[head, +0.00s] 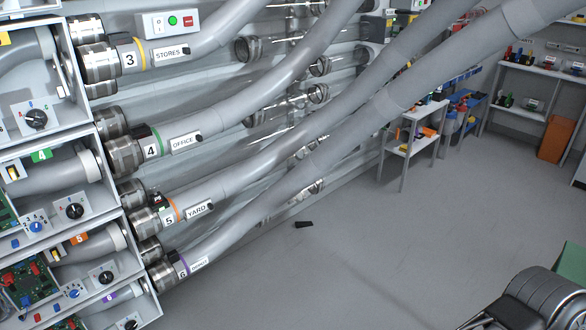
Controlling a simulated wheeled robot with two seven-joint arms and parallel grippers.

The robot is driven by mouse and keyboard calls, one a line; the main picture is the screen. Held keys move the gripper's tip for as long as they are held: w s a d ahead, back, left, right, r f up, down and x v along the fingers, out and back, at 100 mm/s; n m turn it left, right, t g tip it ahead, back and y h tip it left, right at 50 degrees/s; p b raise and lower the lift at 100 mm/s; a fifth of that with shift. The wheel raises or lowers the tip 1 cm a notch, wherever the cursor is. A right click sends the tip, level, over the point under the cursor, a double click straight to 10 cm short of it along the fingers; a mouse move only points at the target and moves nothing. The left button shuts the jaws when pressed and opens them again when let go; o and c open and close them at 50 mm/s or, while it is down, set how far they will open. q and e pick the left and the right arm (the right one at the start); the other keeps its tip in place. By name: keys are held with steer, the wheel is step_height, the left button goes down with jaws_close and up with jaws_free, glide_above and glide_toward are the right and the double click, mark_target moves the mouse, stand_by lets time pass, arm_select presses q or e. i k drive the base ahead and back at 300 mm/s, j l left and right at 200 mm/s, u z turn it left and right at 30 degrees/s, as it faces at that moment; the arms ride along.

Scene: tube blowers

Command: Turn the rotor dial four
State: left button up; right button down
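The blower bay marked with a green 4 (41,155) is on the left, its grey pipe running to the metal coupling of the OFFICE tube. Below this pipe are a black dial (74,210) on a light plate and a smaller blue dial (36,227) on a plate with coloured marks. I cannot read which is the rotor dial or its exact setting. Neither gripper shows its fingers here. A grey and black part of my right arm enters at the bottom right, far from the dials.
Bay 3 has a black dial (36,118) above; bay 5 has a black dial (106,277) and blue dial (73,293) below. Large grey tubes (240,175) slope up right from the bays. A small black object (304,224) lies on the open floor. Shelves (414,140) stand behind.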

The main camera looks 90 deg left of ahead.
mark_target(74, 211)
steer(key=u, duration=4.45)
steer(key=k+l, duration=0.1)
steer(key=l, duration=0.25)
steer(key=k+l, duration=0.15)
steer(key=l, duration=0.15)
